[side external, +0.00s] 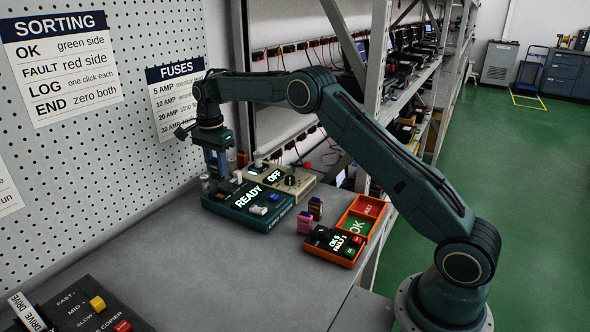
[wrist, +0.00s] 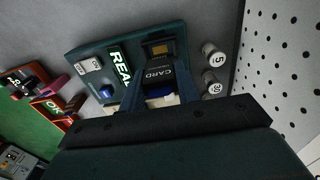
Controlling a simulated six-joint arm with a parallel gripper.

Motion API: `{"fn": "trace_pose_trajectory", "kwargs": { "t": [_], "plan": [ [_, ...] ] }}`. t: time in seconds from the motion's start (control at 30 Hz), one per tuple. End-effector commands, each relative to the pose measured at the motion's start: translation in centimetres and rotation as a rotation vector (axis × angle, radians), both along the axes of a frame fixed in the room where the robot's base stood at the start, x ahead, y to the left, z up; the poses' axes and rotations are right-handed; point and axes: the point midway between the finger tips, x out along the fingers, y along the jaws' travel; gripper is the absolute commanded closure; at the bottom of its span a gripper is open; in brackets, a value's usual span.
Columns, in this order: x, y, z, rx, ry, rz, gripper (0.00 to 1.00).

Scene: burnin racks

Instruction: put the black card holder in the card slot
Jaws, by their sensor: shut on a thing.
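The black card holder (wrist: 156,72), marked CARD, sits between the fingers of my gripper (wrist: 160,84) in the wrist view. My gripper is shut on it. A dark part with a gold patch (wrist: 158,48) shows just beyond the lettering; I cannot tell whether it belongs to the holder or the slot. In the side view my gripper (side external: 217,168) points down over the back left of the teal unit (side external: 262,223), whose display reads READY. The card slot cannot be made out clearly, and whether the holder touches the unit cannot be told.
A beige box (side external: 303,190) with an OFF display stands behind the teal unit. Numbered cylinders (wrist: 211,54) stand beside the unit near the pegboard (wrist: 285,60). Pink (side external: 305,222) and brown (side external: 315,208) blocks and orange trays (side external: 346,213) lie right. The front bench is largely clear.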

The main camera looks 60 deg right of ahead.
Motion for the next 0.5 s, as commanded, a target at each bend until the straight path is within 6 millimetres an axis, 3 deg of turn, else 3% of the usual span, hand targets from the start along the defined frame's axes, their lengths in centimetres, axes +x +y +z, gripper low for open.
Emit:
{"fn": "trace_pose_trajectory", "kwargs": {
  "t": [0.5],
  "plan": [
    [0.0,0.0,-2.7,0.001,0.000,0.000,0.90]
  ]
}}
